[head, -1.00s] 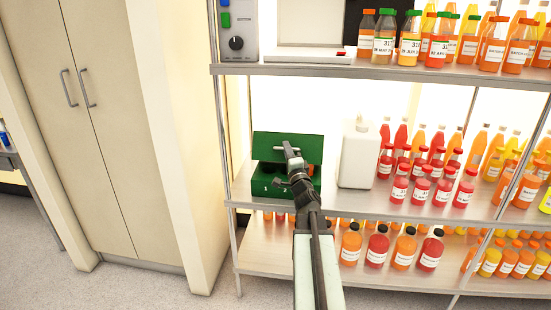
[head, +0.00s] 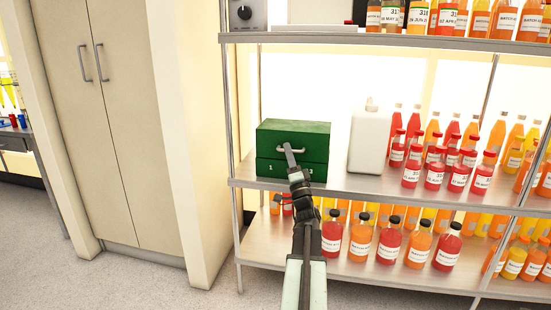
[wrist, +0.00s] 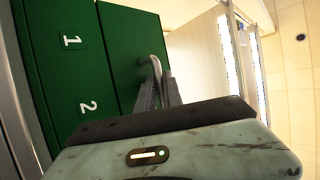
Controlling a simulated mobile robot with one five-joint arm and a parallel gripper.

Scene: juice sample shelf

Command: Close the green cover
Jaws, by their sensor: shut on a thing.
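The green cover (head: 305,133) lies down over the green box base (head: 265,168) on the middle shelf, with a dark seam between them. In the wrist view my gripper (wrist: 157,88) meets the handle beside the cover (wrist: 130,50). The box's inside is hidden.
A white jug (head: 370,140) stands right of the box, with several red bottles (head: 435,170) beyond it. The upper shelf (head: 400,41) runs above. More bottles (head: 390,243) stand below. A tall cabinet (head: 95,120) is at the left.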

